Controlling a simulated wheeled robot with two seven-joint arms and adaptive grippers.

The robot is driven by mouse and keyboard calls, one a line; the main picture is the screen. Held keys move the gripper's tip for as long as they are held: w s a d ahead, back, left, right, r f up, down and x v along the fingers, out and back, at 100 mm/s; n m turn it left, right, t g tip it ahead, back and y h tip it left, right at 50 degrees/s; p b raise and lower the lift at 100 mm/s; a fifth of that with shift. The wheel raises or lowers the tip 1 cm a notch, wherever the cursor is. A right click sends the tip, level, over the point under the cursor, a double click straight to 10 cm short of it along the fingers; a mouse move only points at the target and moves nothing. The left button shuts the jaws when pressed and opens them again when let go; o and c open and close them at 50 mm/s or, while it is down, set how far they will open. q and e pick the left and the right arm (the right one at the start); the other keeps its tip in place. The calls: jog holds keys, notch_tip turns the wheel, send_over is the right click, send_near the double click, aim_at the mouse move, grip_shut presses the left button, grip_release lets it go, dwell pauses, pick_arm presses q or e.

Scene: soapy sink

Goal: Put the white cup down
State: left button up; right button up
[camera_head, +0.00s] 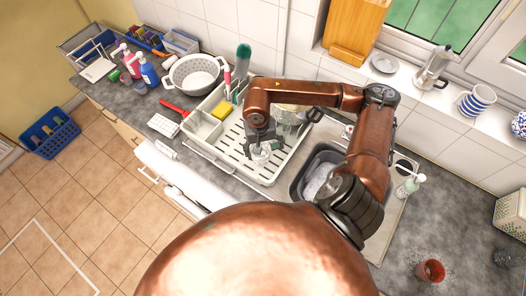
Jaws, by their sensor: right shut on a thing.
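A small white cup (262,157) is at the tips of my right gripper (262,140), over the white dish rack (234,150). My right arm comes from the lower right and bends over the sink, and this gripper points down and is shut on the cup. I cannot tell whether the cup touches the rack floor. My left gripper is not in view.
The dark sink basin (308,166) with suds lies right of the rack. A soap dispenser (410,186) and a reddish-brown cup (431,269) are on the right counter.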

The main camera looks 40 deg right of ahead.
aim_at(263, 154)
jog(key=shift+w+d+f, duration=0.3)
jog(key=shift+w+f, duration=0.1)
jog(key=shift+f, duration=0.2)
jog(key=f, duration=0.1)
jog(key=f+p, duration=0.2)
jog(key=shift+w+d+f, duration=0.25)
jog(key=shift+f, duration=0.3)
jog(key=shift+f+b, duration=0.2)
jog(key=shift+b, duration=0.1)
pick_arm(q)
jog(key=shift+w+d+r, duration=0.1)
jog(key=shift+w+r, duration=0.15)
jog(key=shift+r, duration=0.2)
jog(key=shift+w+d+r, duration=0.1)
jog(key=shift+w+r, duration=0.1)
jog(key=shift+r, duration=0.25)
pick_arm(e)
jog(key=o, duration=2)
jog(key=shift+r, duration=0.1)
